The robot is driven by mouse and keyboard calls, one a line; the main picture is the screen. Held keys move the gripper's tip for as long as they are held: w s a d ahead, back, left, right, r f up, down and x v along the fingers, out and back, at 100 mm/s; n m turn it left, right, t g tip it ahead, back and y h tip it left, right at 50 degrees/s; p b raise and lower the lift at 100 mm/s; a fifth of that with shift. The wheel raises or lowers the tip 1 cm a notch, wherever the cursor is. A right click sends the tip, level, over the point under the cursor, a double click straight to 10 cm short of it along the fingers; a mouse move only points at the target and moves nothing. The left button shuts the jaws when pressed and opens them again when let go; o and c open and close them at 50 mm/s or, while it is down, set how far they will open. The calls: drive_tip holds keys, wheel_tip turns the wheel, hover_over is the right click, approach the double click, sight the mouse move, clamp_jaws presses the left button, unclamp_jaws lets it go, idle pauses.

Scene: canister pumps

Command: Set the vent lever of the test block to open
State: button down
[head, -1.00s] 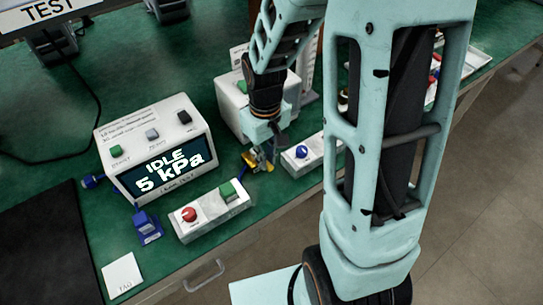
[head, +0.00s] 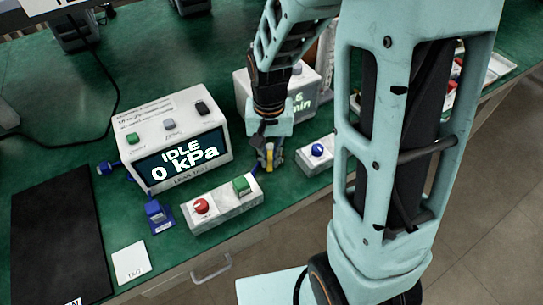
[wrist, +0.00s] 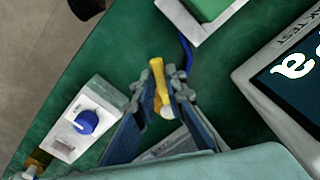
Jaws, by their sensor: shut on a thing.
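The yellow vent lever (wrist: 159,84) is between the fingers of my gripper (wrist: 160,92) in the wrist view. The fingers are shut on it. In the head view the lever (head: 277,157) shows as a small yellow piece at the tips of my gripper (head: 268,160). The lever points away from the gripper palm in the wrist view. A pale block (wrist: 172,146) shows partly behind the fingers; it may be the test block, but most of it is hidden. The leak-test display (head: 182,161) reads "IDLE 0 kPa".
A white box with a red button (head: 201,206) and a green button (head: 241,184) stands left of the gripper. A box with a blue knob (head: 317,150) stands right. Another white instrument (head: 300,88) is behind. A dark mat (head: 60,235) and white tag card (head: 130,263) lie at left.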

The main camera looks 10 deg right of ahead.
sight(270, 162)
idle(0.4)
drive_tip(key=c, duration=2)
unclamp_jaws()
drive_tip(key=shift+o, duration=0.2)
drive_tip(key=shift+r, duration=0.1)
wheel_tip(270, 162, up, 12)
